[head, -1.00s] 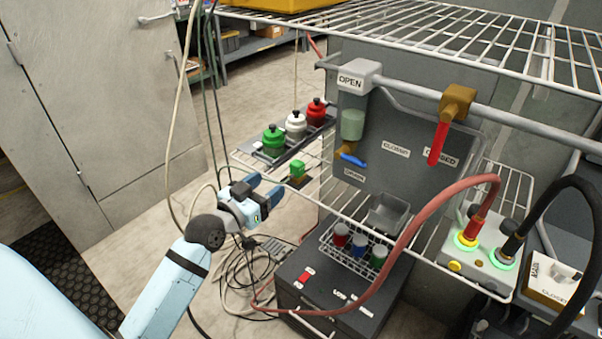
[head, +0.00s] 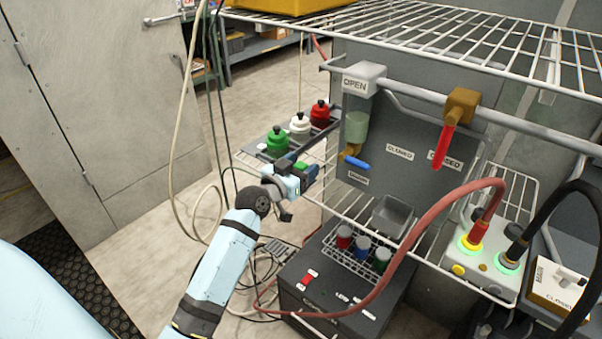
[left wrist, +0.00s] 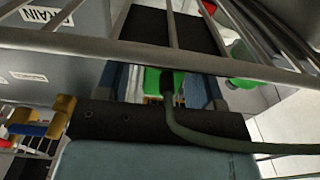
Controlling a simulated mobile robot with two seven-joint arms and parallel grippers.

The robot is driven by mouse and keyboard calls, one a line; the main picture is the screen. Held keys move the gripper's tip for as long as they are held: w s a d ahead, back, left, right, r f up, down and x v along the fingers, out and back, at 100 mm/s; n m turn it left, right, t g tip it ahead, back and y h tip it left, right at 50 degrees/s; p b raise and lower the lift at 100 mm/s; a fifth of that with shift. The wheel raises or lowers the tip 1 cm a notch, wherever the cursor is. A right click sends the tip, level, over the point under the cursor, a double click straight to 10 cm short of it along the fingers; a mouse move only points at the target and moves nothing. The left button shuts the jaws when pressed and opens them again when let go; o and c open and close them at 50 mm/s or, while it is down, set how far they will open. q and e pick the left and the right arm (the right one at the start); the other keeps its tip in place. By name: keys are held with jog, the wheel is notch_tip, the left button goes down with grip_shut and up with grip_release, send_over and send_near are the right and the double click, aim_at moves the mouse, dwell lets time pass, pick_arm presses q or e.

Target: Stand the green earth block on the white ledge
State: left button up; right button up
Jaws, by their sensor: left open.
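The green earth block (head: 300,162) is at the left end of the wire shelf, mostly hidden by my left gripper (head: 299,168). In the left wrist view the green block (left wrist: 152,82) shows between the two blue fingers of the open gripper (left wrist: 157,88). I cannot tell whether either finger touches it. A dark green cable (left wrist: 190,136) runs up to the block and covers part of it. The white wire shelf (head: 345,205) is the only white ledge-like surface I make out near it. My right gripper is not in view.
Green (head: 277,141), white (head: 300,124) and red (head: 320,112) knobbed pots stand in a tray just behind my left gripper. Shelf wires cross close in front of it in the wrist view. A grey panel (head: 400,140) stands to the right. Loose hanging cables are at left.

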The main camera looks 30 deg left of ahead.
pick_arm(q)
jog(key=c, duration=1.1)
jog(key=shift+r, duration=0.1)
jog(key=shift+c, duration=0.2)
